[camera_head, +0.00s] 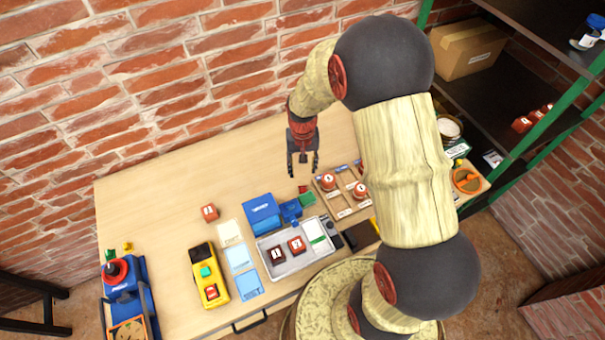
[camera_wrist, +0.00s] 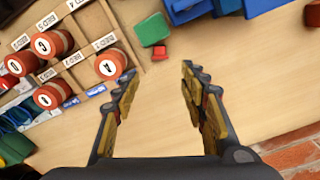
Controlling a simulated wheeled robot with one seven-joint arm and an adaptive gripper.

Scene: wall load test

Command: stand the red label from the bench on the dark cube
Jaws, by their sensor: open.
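A small red piece (camera_head: 303,189), which looks like the red label, lies on the bench (camera_head: 150,190) beside a green block (camera_head: 308,200). In the wrist view the red piece (camera_wrist: 160,52) lies just beyond the gap between my fingertips, near the green block (camera_wrist: 152,29). My gripper (camera_head: 303,170) is open and empty, pointing down above the bench; its spread fingers (camera_wrist: 160,76) also show in the wrist view. A dark cube (camera_head: 277,255) with white marking sits in the grey tray, left of a red cube (camera_head: 297,245). The dark cube is not in the wrist view.
A wooden divided rack (camera_head: 345,212) with round red pieces is on the right. The bench's back left is mostly clear.

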